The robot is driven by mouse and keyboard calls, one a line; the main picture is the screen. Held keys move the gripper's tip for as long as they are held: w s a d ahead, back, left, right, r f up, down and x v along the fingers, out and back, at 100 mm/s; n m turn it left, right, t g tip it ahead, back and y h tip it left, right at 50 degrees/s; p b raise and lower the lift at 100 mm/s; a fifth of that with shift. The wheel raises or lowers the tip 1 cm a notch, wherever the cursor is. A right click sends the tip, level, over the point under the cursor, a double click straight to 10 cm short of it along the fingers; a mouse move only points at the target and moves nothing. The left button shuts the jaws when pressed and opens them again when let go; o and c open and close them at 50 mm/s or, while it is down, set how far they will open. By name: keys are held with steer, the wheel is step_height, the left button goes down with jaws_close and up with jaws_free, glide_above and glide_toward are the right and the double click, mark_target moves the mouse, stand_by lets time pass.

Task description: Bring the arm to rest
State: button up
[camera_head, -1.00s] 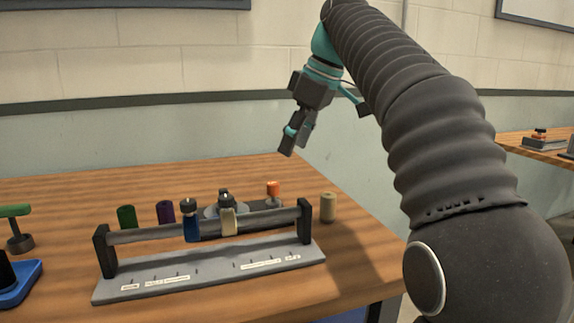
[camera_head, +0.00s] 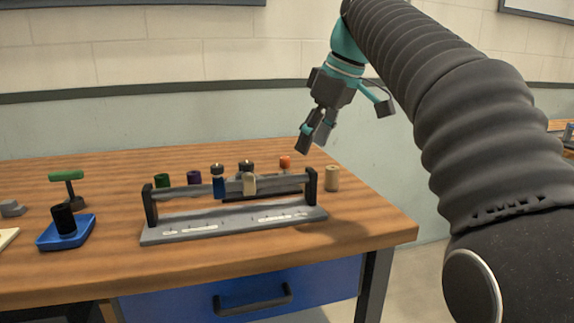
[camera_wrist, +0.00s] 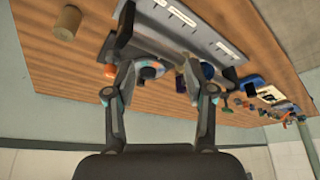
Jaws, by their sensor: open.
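My gripper (camera_head: 316,143) hangs in the air above the back right part of the wooden table (camera_head: 380,225), pointing down. It holds nothing. In the wrist view my gripper (camera_wrist: 160,88) shows two fingers spread apart with a gap between them. The grey rack (camera_head: 235,229) with a horizontal bar stands below and to the left of it, apart from it. A blue roller (camera_head: 219,187) and a cream roller (camera_head: 249,185) are at the bar.
A tan cylinder (camera_head: 332,178) stands at the rack's right end. Green (camera_head: 161,181), purple (camera_head: 194,178) and orange (camera_head: 285,162) pieces stand behind the rack. The table's right front is clear.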

steer(key=s+d+f+m+t+h, duration=0.1)
steer(key=s+d+f+m, duration=0.2)
steer(key=s+f, duration=0.5)
steer(key=s+d+f+m+t+h, duration=0.1)
steer(key=s+d+f+m, duration=0.3)
steer(key=s+f, duration=0.4)
steer(key=s+d+f+m+t+h, duration=0.1)
steer(key=s+d+f+m, duration=0.2)
steer(key=s+f, duration=0.4)
step_height(320, 180, down, 6)
steer(key=shift+s+d+r+m+h, duration=0.25)
steer(key=shift+s+d+m+h, duration=0.05)
steer(key=shift+s+d+m, duration=0.15)
